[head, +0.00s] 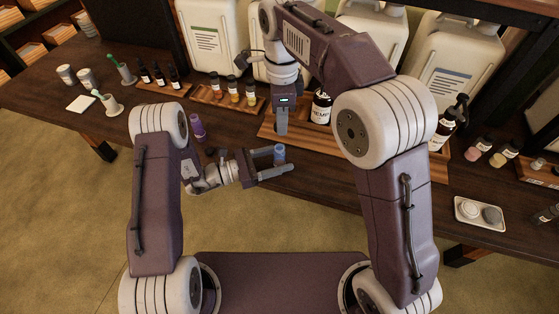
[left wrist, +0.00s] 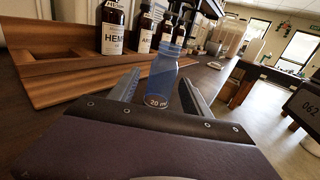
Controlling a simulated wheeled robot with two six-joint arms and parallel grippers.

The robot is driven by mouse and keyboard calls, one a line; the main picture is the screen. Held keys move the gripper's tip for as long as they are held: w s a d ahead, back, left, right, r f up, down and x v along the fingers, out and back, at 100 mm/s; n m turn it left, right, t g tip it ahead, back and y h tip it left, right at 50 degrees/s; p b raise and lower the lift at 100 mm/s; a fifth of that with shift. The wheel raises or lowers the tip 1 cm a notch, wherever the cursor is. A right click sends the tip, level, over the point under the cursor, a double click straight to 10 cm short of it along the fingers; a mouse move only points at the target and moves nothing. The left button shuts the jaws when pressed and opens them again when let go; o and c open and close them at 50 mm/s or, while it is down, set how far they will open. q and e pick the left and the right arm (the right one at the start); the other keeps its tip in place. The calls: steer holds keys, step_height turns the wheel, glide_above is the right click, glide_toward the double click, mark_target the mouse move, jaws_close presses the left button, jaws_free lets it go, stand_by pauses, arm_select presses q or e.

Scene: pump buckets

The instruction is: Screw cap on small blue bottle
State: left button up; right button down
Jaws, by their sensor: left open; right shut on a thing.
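The small blue bottle (head: 279,155) is upright near the table's front edge, below my right gripper (head: 281,132). The right gripper points down and is shut on the bottle's top end; the exact contact is hard to see. My left gripper (head: 276,163) is open, with one finger on each side of the bottle. In the left wrist view the blue bottle (left wrist: 161,85), marked 20 ml, stands between the open fingers (left wrist: 158,88), apart from the left one. A small dark round piece (head: 210,152), perhaps a cap, lies on the table left of the left gripper.
A purple bottle (head: 197,127) stands behind my left wrist. A wooden tray (head: 325,143) with a dark HEMP bottle (head: 321,107) is behind the right gripper. Large white jugs (head: 213,35) line the back. A white dish (head: 480,214) lies at the right.

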arm_select(q)
steer(key=shift+d, duration=0.1)
jaws_close()
stand_by(1.4)
arm_select(e)
glide_above(281, 147)
steer(key=shift+f, duration=2.55)
